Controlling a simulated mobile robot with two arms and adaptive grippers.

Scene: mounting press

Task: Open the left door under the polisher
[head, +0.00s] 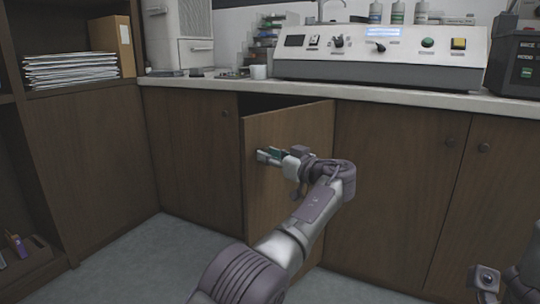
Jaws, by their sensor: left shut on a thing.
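The polisher (381,57) is a wide, light-coloured machine with knobs and a lit display on the counter. The left door (285,215) below it is brown wood and stands partly open. Its left edge is swung out towards me, with a dark gap above it, and its right edge is at the cabinet. My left gripper (268,156) is shut at the upper left of this door, by its free edge. The knob there is hidden by the fingers. My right gripper (486,279) is low at the right edge; its fingers are unclear.
A shut door with a knob (483,147) is at the right. Another shut cabinet door (190,150) is left of the open one. A shelf with papers (70,70) stands at the left. The grey floor (180,245) in front is clear.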

